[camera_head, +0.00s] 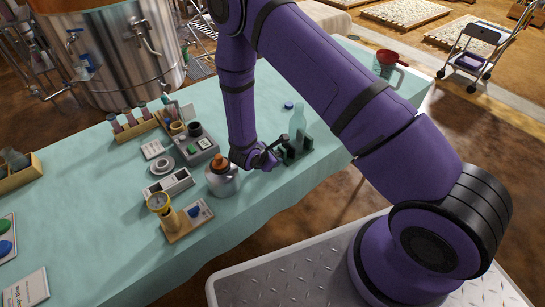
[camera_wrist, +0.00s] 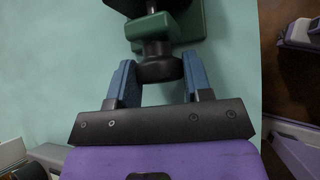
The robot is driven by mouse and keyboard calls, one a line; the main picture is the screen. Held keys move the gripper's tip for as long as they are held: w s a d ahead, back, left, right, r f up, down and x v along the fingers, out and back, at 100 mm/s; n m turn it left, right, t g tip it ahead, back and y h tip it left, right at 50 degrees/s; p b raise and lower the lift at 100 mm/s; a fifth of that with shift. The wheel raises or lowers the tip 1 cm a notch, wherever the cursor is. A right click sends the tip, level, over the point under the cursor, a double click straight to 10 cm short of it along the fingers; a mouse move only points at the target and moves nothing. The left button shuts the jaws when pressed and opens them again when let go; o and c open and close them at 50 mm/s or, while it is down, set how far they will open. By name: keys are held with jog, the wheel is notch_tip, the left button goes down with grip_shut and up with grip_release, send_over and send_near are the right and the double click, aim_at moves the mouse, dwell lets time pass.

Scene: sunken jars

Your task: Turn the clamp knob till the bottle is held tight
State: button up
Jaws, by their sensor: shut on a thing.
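A pale green bottle (camera_head: 298,124) stands upright in a dark green clamp (camera_head: 291,154) on the table. The green clamp also shows at the top of the wrist view (camera_wrist: 153,28). My gripper (camera_head: 271,152) reaches the clamp from its left side. In the wrist view my gripper (camera_wrist: 158,82) has its two blue fingers on either side of the round black clamp knob (camera_wrist: 160,65), shut on it. The bottle is not clearly seen in the wrist view, so I cannot tell how tightly the clamp jaws press it.
A silver flask with an orange top (camera_head: 222,178) stands close left of my gripper. A gauge on a wooden base (camera_head: 172,215) and a grey tray (camera_head: 200,143) are further left. A jug with a red funnel (camera_head: 388,70) stands at the far right. The table (camera_head: 110,220) has clear cloth in front.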

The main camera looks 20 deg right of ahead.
dwell(0.3)
jog(key=o, duration=0.9)
jog(key=shift+a, duration=0.1)
jog(key=v, duration=1)
jog(key=shift+s+a+r, duration=0.1)
jog(key=shift+s+r, duration=0.15)
jog(key=shift+s, duration=0.05)
